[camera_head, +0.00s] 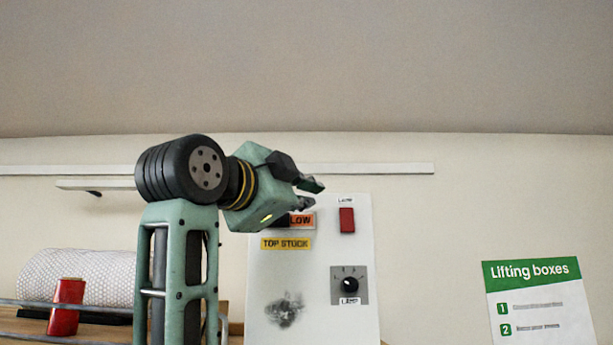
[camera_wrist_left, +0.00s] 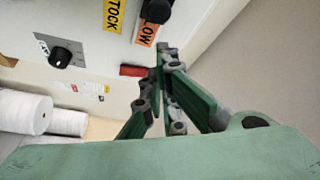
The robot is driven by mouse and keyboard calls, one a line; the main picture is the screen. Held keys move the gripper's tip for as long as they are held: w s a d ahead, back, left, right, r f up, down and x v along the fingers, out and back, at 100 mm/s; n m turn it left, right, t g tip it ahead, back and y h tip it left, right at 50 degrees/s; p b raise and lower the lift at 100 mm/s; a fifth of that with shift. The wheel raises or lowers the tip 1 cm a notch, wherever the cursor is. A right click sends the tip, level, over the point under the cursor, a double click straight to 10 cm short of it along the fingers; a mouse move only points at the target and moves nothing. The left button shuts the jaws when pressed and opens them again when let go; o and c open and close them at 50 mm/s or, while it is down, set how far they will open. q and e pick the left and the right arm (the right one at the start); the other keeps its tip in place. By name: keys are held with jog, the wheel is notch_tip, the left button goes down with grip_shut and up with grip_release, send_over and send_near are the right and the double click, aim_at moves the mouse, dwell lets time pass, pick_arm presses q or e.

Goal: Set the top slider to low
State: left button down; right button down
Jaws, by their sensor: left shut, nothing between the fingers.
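The white control panel (camera_head: 315,265) carries a yellow "TOP STOCK" label (camera_head: 286,244) and an orange "LOW" label (camera_head: 302,221). My left gripper (camera_head: 311,194) is in front of the panel's upper part, shut and empty, and its body hides the area above the labels. In the left wrist view a round black knob (camera_wrist_left: 157,10), seemingly the top slider's, is beside the "LOW" label (camera_wrist_left: 147,32), cut by the frame's top edge. The gripper's fingertips (camera_wrist_left: 162,48) appear just below that label in the picture. I cannot tell if they touch the panel. My right gripper is out of view.
A red lamp switch (camera_head: 347,220) and a black rotary knob (camera_head: 350,285) are on the panel's right side. A "Lifting boxes" poster (camera_head: 538,300) hangs at the right.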

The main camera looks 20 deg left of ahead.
pick_arm(q)
jog(key=a, duration=0.2)
jog(key=a+f, duration=0.1)
jog(key=shift+s+a+b, duration=0.15)
jog(key=shift+s+b, duration=0.2)
jog(key=shift+b, duration=0.05)
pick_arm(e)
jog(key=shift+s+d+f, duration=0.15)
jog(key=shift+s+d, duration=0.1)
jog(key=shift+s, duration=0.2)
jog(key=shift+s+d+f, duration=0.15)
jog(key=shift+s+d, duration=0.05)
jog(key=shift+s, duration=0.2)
